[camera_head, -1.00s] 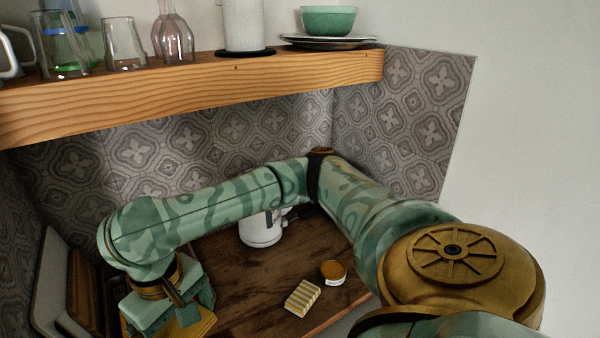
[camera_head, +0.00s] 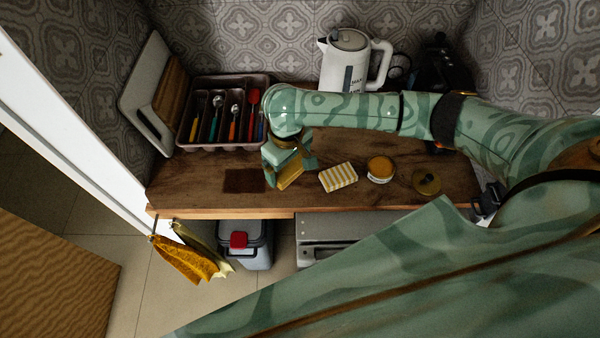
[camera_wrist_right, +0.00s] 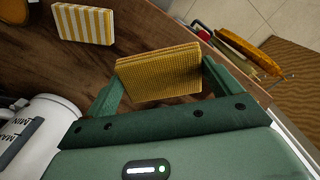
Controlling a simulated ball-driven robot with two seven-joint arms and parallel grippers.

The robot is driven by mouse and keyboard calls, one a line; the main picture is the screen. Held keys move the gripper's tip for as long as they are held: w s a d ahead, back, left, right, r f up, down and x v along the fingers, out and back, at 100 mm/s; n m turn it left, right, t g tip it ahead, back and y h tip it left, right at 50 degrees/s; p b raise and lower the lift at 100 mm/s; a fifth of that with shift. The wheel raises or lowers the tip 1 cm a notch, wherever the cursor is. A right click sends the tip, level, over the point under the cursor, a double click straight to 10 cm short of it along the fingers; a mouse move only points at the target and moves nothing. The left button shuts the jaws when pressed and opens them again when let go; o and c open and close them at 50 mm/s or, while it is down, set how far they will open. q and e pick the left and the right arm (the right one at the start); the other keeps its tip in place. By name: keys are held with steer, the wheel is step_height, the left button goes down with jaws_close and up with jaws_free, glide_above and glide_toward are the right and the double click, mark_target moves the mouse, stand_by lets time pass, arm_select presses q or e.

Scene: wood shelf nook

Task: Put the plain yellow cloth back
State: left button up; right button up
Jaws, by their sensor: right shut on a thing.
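The plain yellow cloth (camera_wrist_right: 160,75) is a folded, ribbed block between the two fingers of my right gripper in the right wrist view. In the head view my right gripper (camera_head: 290,168) is shut on this cloth (camera_head: 290,177), over the front part of the wooden counter (camera_head: 210,195). Whether the cloth touches the counter cannot be told. A yellow-and-white striped cloth (camera_head: 338,177) lies just to its right, and it also shows in the right wrist view (camera_wrist_right: 84,24). A dark brown square (camera_head: 245,180) lies flat to the gripper's left. My left gripper is not in view.
A cutlery tray (camera_head: 222,146) and leaning boards (camera_head: 150,90) stand at the back left. A white kettle (camera_head: 345,62) stands behind my right arm. A yellow-topped tin (camera_head: 380,168) and a round lid (camera_head: 426,181) are at right. Yellow cloths (camera_head: 185,258) hang at the front edge.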

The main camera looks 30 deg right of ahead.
steer(key=d+f, duration=0.1)
steer(key=f, duration=0.1)
steer(key=w+d+f+b, duration=0.1)
steer(key=d+f, duration=0.1)
steer(key=shift+f, duration=0.3)
steer(key=f+b, duration=0.1)
steer(key=f, duration=0.1)
steer(key=f+b, duration=0.1)
steer(key=f, duration=0.1)
steer(key=shift+w+d, duration=0.2)
steer(key=shift+d, duration=0.2)
steer(key=shift+r, duration=0.15)
steer(key=o, duration=0.7)
step_height(320, 180, up, 12)
steer(key=p, duration=0.4)
